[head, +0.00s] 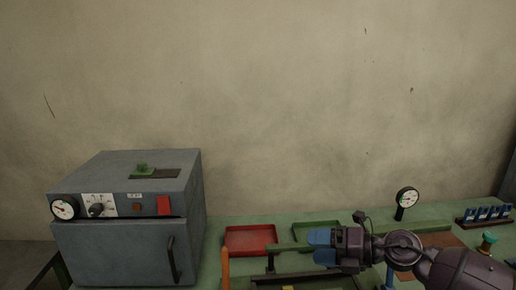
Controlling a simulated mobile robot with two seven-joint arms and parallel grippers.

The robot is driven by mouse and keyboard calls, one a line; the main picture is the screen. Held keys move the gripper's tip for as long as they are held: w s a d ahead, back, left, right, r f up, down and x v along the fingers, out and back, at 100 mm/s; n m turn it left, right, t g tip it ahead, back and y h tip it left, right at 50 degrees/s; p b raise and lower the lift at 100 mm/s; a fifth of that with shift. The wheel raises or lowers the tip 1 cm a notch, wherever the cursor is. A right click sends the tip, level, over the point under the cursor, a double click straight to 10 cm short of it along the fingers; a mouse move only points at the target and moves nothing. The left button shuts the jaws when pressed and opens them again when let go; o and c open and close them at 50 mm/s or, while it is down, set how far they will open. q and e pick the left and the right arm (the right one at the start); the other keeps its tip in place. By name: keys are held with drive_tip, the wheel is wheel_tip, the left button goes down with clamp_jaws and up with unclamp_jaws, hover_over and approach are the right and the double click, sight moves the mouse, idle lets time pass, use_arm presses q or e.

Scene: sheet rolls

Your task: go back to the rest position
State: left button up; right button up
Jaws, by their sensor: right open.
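My right arm comes in from the lower right over the green bench. My right gripper (322,247) points left, with blue parts at its tip, and hangs above the middle of the bench. It is open, and I see nothing held in it. My left arm and left gripper are not in view.
A grey oven-like box (120,245) with a dial stands at the left. A red tray (250,240) and a green tray (300,233) lie near the wall. A round gauge (407,198) and a rack of blue items (487,213) stand at the right.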

drive_tip(key=s+d+f+m+t+h, duration=0.2)
drive_tip(key=d+f+m+t+h, duration=0.35)
drive_tip(key=m, duration=0.75)
drive_tip(key=s+d+f+m+t+h, duration=0.2)
drive_tip(key=d+f+m+t+h, duration=0.4)
drive_tip(key=m, duration=0.8)
drive_tip(key=s+d+f+m+g+h, duration=0.2)
drive_tip(key=s+f+m+g, duration=0.3)
drive_tip(key=s+f, duration=1.1)
drive_tip(key=s+m+h, duration=0.1)
drive_tip(key=s+m, duration=0.1)
drive_tip(key=s, duration=0.1)
drive_tip(key=shift+s+d+m, duration=0.2)
drive_tip(key=shift+s+m, duration=0.1)
drive_tip(key=shift+s, duration=0.1)
drive_tip(key=shift+f, duration=0.1)
